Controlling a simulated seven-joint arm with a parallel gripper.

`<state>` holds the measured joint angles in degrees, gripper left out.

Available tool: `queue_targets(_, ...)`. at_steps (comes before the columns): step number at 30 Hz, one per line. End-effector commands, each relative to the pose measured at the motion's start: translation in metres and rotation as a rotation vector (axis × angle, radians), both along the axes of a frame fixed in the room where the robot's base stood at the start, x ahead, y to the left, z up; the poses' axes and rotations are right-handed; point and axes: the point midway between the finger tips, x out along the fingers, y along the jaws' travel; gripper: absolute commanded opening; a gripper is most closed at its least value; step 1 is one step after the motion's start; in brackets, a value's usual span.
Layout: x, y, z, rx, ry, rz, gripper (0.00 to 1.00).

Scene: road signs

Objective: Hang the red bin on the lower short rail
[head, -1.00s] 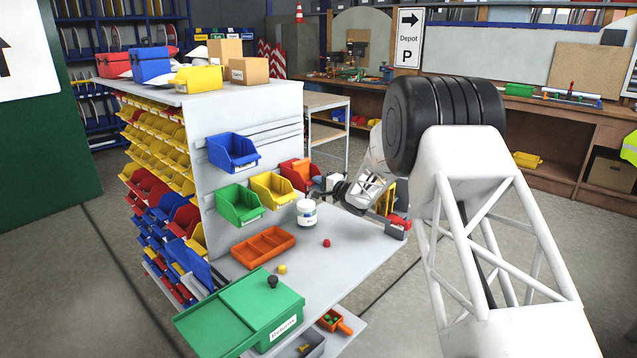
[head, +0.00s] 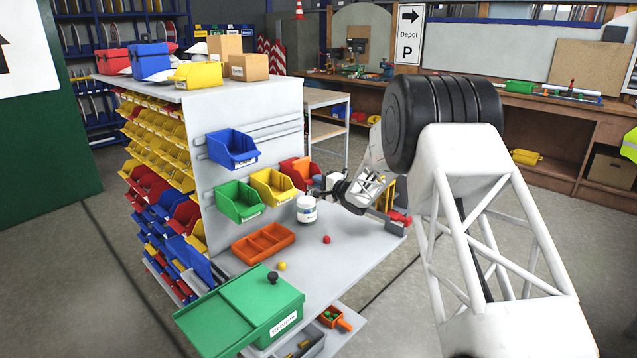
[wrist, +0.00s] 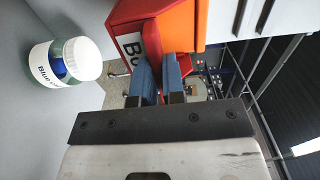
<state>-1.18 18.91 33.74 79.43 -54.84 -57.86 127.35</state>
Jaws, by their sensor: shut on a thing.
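The red bin (head: 298,172) is at the grey upright panel, just right of the yellow bin, with an orange-looking face. In the wrist view the red bin (wrist: 150,22) fills the top middle, with part of a white label showing. My gripper (wrist: 161,70) has its blue fingers closed at the bin's front edge. I cannot tell whether the bin's back touches a rail.
A blue bin (head: 232,150), green bin (head: 239,203) and yellow bin (head: 272,188) are on the panel. A white jar (head: 306,210) stands on the shelf below the gripper. An orange tray (head: 263,243), small balls and a green box (head: 240,312) lie nearer the front.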

Motion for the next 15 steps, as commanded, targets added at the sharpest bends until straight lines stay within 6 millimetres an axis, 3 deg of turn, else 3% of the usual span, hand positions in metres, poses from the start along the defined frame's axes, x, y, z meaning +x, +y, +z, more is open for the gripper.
queue_targets(2, 0.0001, 0.0001, 0.0006, 0.001, -0.001, 0.0, 0.0)
queue_targets(3, 0.0001, 0.0, 0.0006, 0.001, -0.001, 0.0, 0.16)
queue_targets(8, 0.0001, 0.0001, 0.0004, 0.0, 0.0, 0.0, 0.4)
queue_targets(15, -0.0001, -0.0001, -0.0004, -0.001, 0.001, 0.0, 0.4)
